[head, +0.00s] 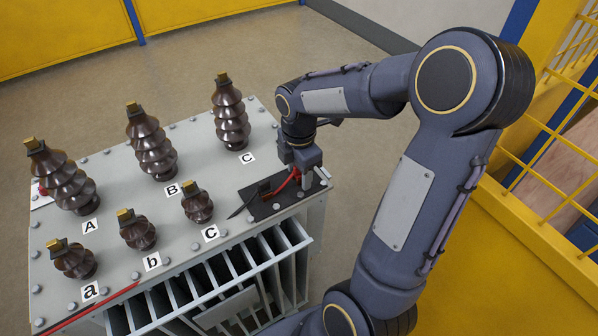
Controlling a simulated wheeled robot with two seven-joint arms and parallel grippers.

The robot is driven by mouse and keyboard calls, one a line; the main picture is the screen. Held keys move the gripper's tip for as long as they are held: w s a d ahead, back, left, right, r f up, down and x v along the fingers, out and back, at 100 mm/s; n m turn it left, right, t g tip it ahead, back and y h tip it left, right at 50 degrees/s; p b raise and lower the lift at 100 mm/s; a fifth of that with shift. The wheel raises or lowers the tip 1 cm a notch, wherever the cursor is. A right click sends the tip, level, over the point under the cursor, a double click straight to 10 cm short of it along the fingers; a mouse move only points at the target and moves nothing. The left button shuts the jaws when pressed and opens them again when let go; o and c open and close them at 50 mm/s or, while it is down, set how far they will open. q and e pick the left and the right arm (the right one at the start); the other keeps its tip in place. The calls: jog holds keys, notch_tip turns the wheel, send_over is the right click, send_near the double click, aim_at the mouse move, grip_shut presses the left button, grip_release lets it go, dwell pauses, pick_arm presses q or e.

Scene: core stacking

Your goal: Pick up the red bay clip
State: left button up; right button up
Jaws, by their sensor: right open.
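A red clip (288,182) lies on a black mat (262,210) at the right end of the grey transformer lid. A dark clip or lead (250,199) lies just left of it on the same mat. My right gripper (297,182) points down over the mat, open, with its fingers close to the red clip. The gripper body hides part of the clip. I cannot tell whether the fingers touch it. My left gripper is not in view.
The lid (122,187) carries tall brown insulators marked A, B and C (230,112) behind shorter ones marked a, b and c (197,205). A red rod (112,297) lies along the front left edge. A yellow fence (560,175) stands at the right.

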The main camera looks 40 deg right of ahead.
grip_shut()
jog(key=shift+r, duration=0.1)
